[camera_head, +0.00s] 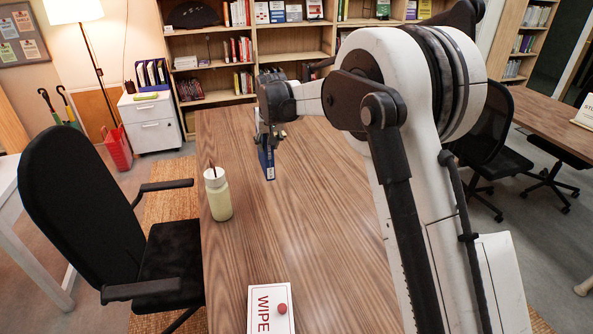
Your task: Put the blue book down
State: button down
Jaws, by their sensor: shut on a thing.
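The blue book (267,164) is upright, seen nearly edge-on, at the far-middle part of the wooden table (310,230). My gripper (268,137) is above it and shut on its top edge, with the fingers small and dark in this view. My arm reaches in from the right. I cannot tell whether the book's lower edge touches the tabletop or hangs just above it.
A pale bottle (218,195) with a dark stick stands at the table's left edge. A black chair (90,210) stands left. The tabletop between is clear.

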jog(key=w+d+f, duration=0.2)
jog(key=d+f, duration=0.8)
jog(key=shift+w, duration=0.2)
jog(key=c, duration=1.4)
grip_release()
jog(key=shift+f, duration=0.1)
